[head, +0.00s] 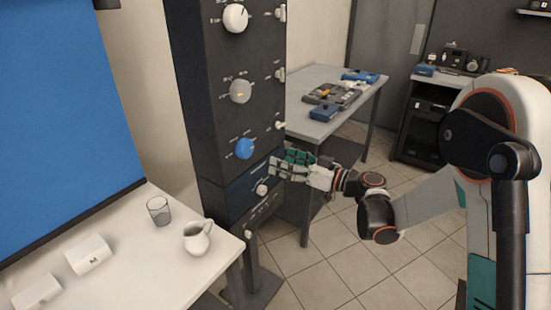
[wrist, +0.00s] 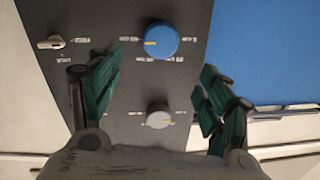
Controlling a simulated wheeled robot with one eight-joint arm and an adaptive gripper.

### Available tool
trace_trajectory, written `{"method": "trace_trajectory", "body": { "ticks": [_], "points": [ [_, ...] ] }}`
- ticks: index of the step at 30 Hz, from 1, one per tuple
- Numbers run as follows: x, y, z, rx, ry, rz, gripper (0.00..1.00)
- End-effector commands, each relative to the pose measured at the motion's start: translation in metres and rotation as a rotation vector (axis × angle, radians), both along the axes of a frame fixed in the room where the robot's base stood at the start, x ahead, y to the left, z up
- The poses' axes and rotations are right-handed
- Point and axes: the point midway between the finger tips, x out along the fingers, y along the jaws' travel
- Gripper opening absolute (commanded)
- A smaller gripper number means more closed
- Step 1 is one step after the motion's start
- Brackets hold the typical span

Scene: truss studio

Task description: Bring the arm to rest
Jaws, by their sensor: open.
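My gripper (head: 276,165) is in front of the tall dark control panel (head: 203,92), at the height of its lower knobs. In the wrist view my gripper (wrist: 160,90) has its two green-padded fingers spread wide, with nothing held between them. The blue knob (wrist: 160,41) and a smaller grey knob (wrist: 158,116) show in the gap between the fingers. In the head view the blue knob (head: 245,148) is just up and left of the fingers. My arm reaches in from the right, bent at the elbow. Whether a fingertip touches the panel I cannot tell.
A white table (head: 130,250) at the lower left holds a glass (head: 158,210), a white pitcher (head: 197,237) and two white blocks. A grey table (head: 330,82) with devices stands behind the panel. A dark rack (head: 420,125) is farther right. Tiled floor (head: 350,265) is open below my arm.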

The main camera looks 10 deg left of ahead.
Motion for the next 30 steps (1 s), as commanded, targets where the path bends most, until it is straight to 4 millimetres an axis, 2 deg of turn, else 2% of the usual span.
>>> {"method": "trace_trajectory", "body": {
  "ticks": [11,14,17,20,24,27,30],
  "points": [
    [0.000,-0.003,0.001,0.002,-0.002,-0.004,0.71],
    [0.003,-0.008,0.015,0.017,-0.021,-0.037,0.71],
    [0.013,-0.022,0.047,0.048,-0.069,-0.123,0.71],
    [0.024,-0.046,0.091,0.083,-0.131,-0.259,0.71],
    [0.035,-0.093,0.146,0.110,-0.197,-0.480,0.71],
    [0.036,-0.129,0.175,0.106,-0.216,-0.635,0.71],
    [0.032,-0.167,0.195,0.082,-0.215,-0.784,0.71]
  ]
}}
